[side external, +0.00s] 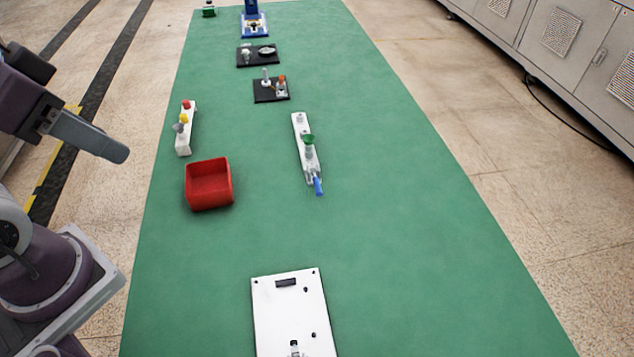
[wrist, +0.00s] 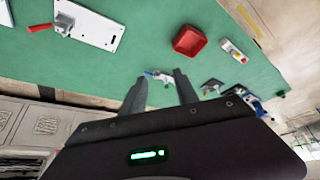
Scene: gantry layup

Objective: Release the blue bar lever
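The blue bar lever (side external: 318,186) is a short blue handle at the near end of a narrow white fixture (side external: 299,135) with a green knob, in the middle of the green table. In the wrist view the blue handle (wrist: 149,73) shows small, between the fingertips in the picture but well beyond them. My gripper (wrist: 159,77) has its two grey fingers apart, with nothing between them. In the side view my gripper (side external: 118,151) is off the table's left edge, above and far from the lever; only one finger shows clearly.
A red open box (side external: 209,198) and a white block with coloured knobs (side external: 185,130) stand left of the fixture. A white plate (side external: 290,310) lies nearer; its red handle (wrist: 40,28) shows in the wrist view. Black bases (side external: 270,98) stand farther back. The table's right side is clear.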

